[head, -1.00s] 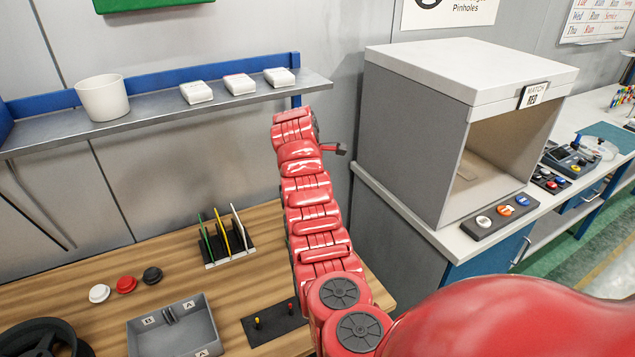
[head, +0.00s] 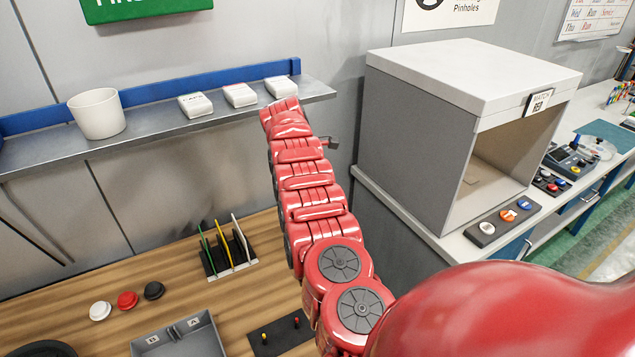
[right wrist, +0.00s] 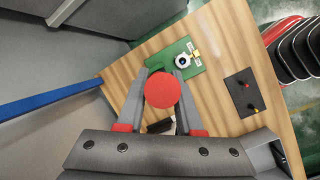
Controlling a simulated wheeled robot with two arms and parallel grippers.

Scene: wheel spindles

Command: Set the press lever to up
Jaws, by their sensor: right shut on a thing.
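In the right wrist view my right gripper (right wrist: 160,78) is shut on a round red knob (right wrist: 163,91), with one finger on each side of it. The knob looks like the press lever's end, but its shaft is hidden below it. A green base (right wrist: 163,55) with a round white and dark part (right wrist: 182,61) lies beyond the fingertips on the wooden table and looks like the press's base. In the head view my red right arm reaches up toward the shelf and hides the gripper and the press. My left gripper is in no view.
A steel shelf (head: 45,146) with a white cup (head: 97,113) and several white boxes runs along the wall. A rack (head: 229,258), a grey tray (head: 180,340) and a black peg plate (head: 280,334) are on the table (head: 100,275). A grey booth (head: 420,130) stands right of my arm.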

